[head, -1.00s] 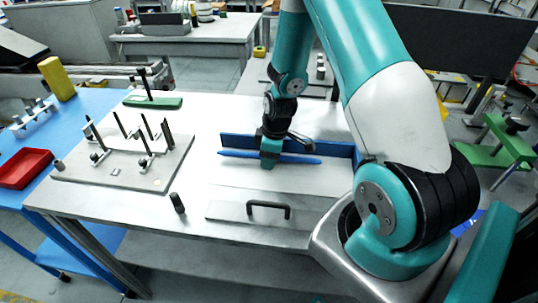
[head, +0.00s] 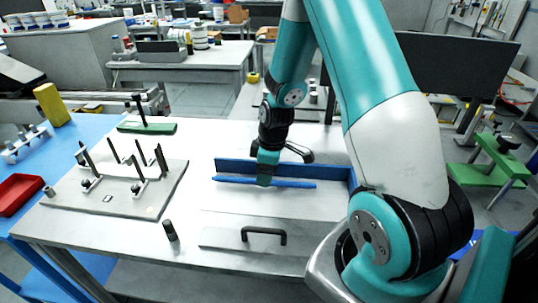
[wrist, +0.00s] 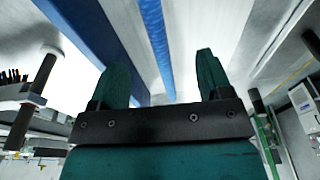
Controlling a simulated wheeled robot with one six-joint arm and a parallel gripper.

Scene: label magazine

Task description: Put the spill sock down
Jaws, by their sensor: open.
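The spill sock (head: 295,184) is a long, thin blue tube. It lies along the white surface of the table in front of a low dark-blue wall (head: 300,172). My gripper (head: 264,181) is low over the left part of the sock, pointing down. In the wrist view my gripper (wrist: 127,58) has its two teal fingers wide apart. The sock (wrist: 157,40) runs between them with a gap on both sides, so it is not gripped. The head view hides the piece of sock behind the fingers.
A grey plate with a black handle (head: 264,236) lies in front of the sock. A fixture plate with several upright pins (head: 120,190) is at left, with a short dark post (head: 170,230) nearby. A red tray (head: 18,195) sits on the blue table.

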